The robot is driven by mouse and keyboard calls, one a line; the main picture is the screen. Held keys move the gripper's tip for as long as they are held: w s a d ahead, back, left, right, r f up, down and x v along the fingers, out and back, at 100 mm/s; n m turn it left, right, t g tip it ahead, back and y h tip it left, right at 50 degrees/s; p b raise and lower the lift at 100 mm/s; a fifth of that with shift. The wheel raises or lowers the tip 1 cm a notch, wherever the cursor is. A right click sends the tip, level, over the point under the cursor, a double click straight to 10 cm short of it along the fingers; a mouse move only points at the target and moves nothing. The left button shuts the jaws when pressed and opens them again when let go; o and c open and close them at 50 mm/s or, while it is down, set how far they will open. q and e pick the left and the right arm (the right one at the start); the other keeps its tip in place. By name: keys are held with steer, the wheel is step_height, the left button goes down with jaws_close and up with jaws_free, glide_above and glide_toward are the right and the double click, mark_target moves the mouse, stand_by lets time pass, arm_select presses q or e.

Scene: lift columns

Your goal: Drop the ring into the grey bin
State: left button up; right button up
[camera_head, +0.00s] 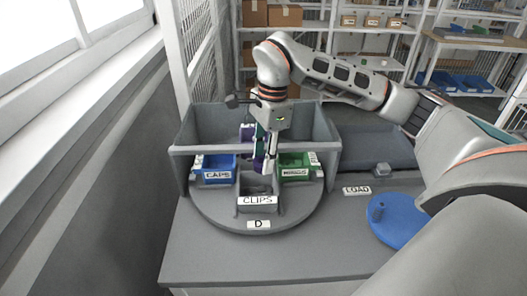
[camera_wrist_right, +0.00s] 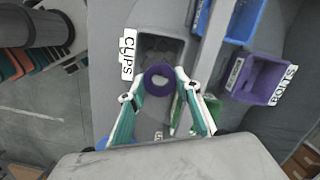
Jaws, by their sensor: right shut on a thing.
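A dark purple ring (camera_wrist_right: 150,80) sits between the fingertips of my right gripper (camera_wrist_right: 160,84) in the wrist view. The gripper is shut on it. The grey bin (camera_wrist_right: 160,45), labelled CLIPS, lies under and just beyond the ring in that view. In the head view, the grey bin (camera_head: 257,189) is at the front of the round turntable, and my right gripper (camera_head: 264,168) points down over its back part. The ring is hard to make out against the gripper there. The bin's inside is partly hidden. My left gripper is not in view.
A blue CAPS bin (camera_head: 216,170) is left of the grey bin; a green bin (camera_head: 294,166) is right. A purple BOLTS bin (camera_wrist_right: 262,78) is behind. Grey walls (camera_head: 205,122) enclose the turntable's back. A blue disc (camera_head: 400,221) with a peg lies near the LOAD label.

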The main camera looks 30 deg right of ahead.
steer(key=o, duration=1.2)
steer(key=r, duration=0.4)
steer(key=d+r, duration=0.1)
steer(key=r, duration=0.7)
steer(key=shift+s+d, duration=0.15)
steer(key=shift+f, duration=0.1)
